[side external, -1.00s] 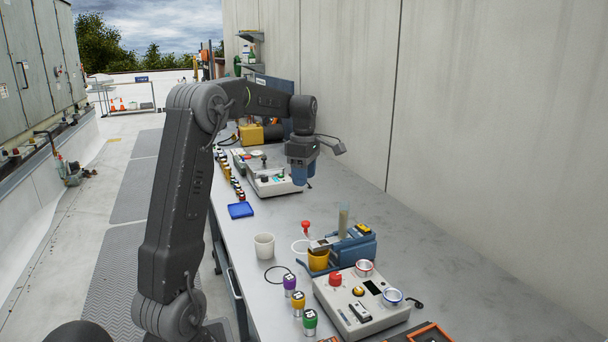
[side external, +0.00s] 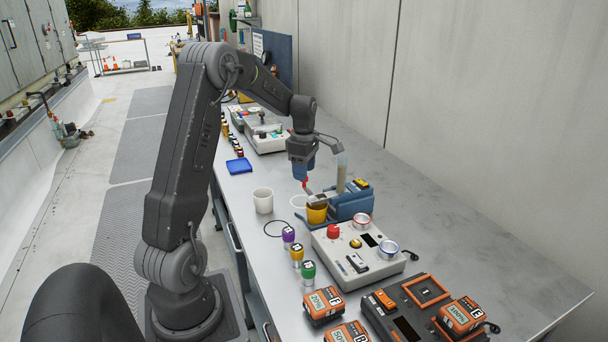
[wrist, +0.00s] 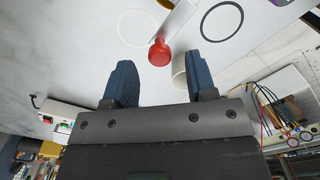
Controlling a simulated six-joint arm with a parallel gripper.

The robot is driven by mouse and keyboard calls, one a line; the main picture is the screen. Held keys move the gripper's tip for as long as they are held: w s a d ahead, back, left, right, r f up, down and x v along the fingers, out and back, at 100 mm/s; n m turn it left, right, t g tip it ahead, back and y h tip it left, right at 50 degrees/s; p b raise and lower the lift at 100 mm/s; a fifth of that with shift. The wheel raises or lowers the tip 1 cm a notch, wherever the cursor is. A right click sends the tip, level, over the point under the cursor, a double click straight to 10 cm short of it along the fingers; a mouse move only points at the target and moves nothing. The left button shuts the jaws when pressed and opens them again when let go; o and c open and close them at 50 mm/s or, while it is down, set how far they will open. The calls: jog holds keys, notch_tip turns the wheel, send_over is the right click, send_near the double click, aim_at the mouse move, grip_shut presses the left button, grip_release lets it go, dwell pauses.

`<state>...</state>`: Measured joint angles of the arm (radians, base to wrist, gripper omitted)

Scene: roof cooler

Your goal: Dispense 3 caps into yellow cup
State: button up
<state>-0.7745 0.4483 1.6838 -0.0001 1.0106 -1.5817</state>
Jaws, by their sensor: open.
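The yellow cup (side external: 316,214) stands at the front of a blue dispenser (side external: 352,205) with an upright clear tube (side external: 341,172). My gripper (side external: 301,177) is low over the dispenser's left side. In the wrist view my gripper (wrist: 160,76) is open and empty, with the knob just beyond and between its fingertips, apart from both. The caps cannot be made out clearly.
A white cup (side external: 263,200) stands left of the dispenser. Purple, yellow and green-topped vials (side external: 297,254) and a control box (side external: 355,249) stand in front of it. A blue tray (side external: 239,166) lies further back.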

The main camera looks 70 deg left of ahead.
jog(key=shift+f, duration=1.05)
grip_shut()
